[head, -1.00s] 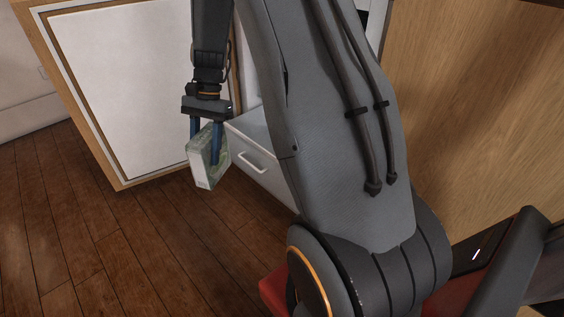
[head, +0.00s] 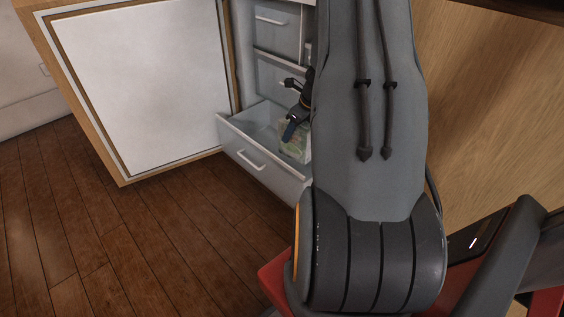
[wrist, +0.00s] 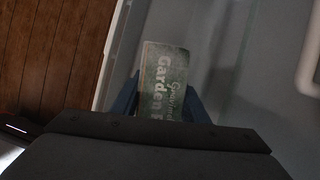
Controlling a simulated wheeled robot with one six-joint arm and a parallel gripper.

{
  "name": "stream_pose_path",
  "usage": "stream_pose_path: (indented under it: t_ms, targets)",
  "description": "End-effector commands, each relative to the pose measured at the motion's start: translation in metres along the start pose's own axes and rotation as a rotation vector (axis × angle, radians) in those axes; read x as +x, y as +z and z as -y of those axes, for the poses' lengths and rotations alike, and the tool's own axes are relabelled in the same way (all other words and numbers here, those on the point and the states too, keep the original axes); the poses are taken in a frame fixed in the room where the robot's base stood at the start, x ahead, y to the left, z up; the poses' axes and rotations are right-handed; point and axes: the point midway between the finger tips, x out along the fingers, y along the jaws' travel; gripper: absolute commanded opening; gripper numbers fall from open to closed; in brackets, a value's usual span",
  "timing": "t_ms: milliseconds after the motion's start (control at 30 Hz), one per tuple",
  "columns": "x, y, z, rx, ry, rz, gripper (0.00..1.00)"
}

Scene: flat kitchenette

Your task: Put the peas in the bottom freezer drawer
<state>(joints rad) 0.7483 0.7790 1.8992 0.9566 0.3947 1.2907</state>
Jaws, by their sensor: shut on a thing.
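The peas are a pale green box (head: 294,148) marked "Garden" in the wrist view (wrist: 164,82). My gripper (head: 291,130) is shut on the box, with one blue finger on each side of it in the wrist view (wrist: 160,98). The box is at the open bottom freezer drawer (head: 243,158), inside its outline in the head view. I cannot tell whether it touches the drawer floor. The drawer is pulled out, pale, with a handle on its front. My arm hides its right part and part of the box.
The freezer door (head: 140,80) stands wide open at the left. Closed drawers (head: 275,22) sit above the open one. A wood panel (head: 490,120) stands at the right. The wooden floor (head: 110,235) in front is clear.

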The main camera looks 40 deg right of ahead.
Motion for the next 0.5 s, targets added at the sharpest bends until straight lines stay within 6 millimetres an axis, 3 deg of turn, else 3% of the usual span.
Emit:
stream_pose_path:
  t_ms: [33,133,333,500]
  targets:
    - [0.004,-0.018,0.001,0.040,-0.013,-0.002,0.04]
    - [0.008,-0.039,0.002,0.088,-0.036,0.000,0.04]
    - [0.015,-0.057,0.003,0.130,-0.055,0.002,0.04]
    - [0.040,-0.069,0.002,0.136,-0.056,0.001,0.04]
